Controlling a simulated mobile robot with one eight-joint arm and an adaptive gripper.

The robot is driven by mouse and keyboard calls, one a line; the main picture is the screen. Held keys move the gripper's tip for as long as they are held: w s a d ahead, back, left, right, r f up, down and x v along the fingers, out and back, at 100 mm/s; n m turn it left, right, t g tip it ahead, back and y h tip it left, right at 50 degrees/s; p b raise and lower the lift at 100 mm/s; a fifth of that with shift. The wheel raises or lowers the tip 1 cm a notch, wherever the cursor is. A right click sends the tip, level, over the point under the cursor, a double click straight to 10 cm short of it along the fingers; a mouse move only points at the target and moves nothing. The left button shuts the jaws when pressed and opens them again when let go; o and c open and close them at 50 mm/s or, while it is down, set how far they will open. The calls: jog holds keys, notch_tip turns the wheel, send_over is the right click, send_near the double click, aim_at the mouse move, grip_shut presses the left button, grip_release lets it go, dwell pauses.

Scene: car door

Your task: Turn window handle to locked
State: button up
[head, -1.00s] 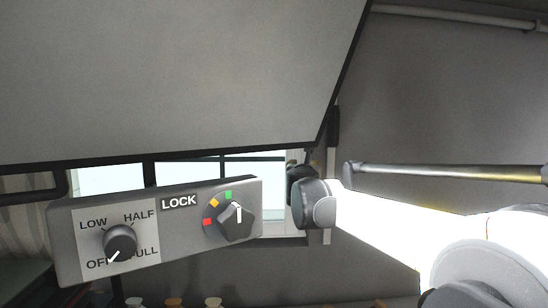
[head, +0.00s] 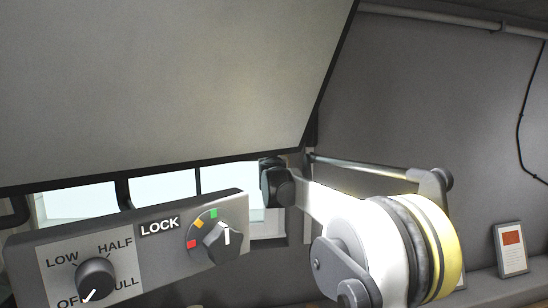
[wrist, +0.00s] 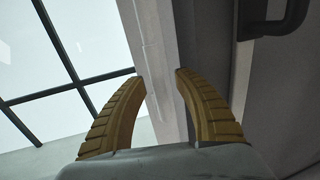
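A grey panel (head: 60,240) in the lower left of the head view carries a dark knob (head: 223,242) beside a LOCK label (head: 160,226). Red, orange and green marks lie around its upper left. Its white pointer stands about upright, just clockwise of the green mark. A dark, bracket-shaped handle (wrist: 281,22) shows at the upper right of the wrist view; I cannot tell whether it is the window handle. My gripper (wrist: 156,73) has its two tan fingers apart with nothing between them. In the head view its fingers are not visible behind my arm.
A second knob (head: 95,277) on the panel points to OFF. A large grey slab (head: 170,80) hangs above the panel. Windows (head: 160,188) lie behind it. A framed notice (head: 511,249) stands at the right. Dark window bars (wrist: 62,45) fill the wrist view's left.

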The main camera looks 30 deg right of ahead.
jog(key=shift+w, duration=0.15)
grip_shut()
jog(key=shift+a+f, duration=0.1)
